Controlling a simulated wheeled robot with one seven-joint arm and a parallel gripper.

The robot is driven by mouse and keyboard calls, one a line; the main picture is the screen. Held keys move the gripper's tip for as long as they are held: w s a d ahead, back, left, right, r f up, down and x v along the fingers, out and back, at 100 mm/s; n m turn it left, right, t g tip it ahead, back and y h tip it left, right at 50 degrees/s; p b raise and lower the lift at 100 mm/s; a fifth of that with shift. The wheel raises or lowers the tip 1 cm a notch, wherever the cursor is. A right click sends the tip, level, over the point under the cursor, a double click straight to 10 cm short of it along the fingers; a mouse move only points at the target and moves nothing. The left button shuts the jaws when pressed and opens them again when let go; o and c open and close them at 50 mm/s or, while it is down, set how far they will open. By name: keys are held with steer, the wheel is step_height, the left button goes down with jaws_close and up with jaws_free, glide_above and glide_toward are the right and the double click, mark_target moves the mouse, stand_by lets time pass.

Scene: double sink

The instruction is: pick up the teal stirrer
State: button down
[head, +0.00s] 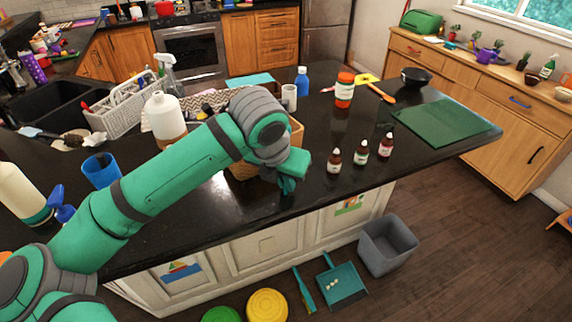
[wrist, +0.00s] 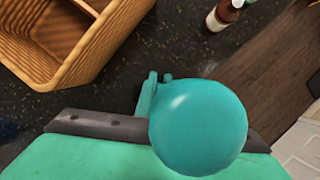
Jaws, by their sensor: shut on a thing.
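My gripper (head: 289,187) hangs over the front edge area of the black counter in the head view, beside the wooden basket. In the wrist view my gripper (wrist: 152,90) is shut on the teal stirrer (wrist: 198,127), whose smooth rounded teal end bulges close to the camera. The rest of the stirrer is hidden by this end and by my gripper. In the head view I cannot clearly tell the stirrer from my similarly coloured gripper.
The wooden basket (wrist: 85,45) stands close beside my gripper. Several small brown bottles, one of them at the front (head: 334,161), stand to the right. A green mat (head: 442,122) lies farther right. A white bottle (head: 165,118) and blue cup (head: 101,170) stand left.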

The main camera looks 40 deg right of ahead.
steer(key=shift+r, duration=0.5)
step_height(320, 180, up, 3)
steer(key=shift+w+f, duration=0.1)
steer(key=shift+f, duration=0.1)
steer(key=s+a+r, duration=1)
steer(key=shift+a, duration=0.1)
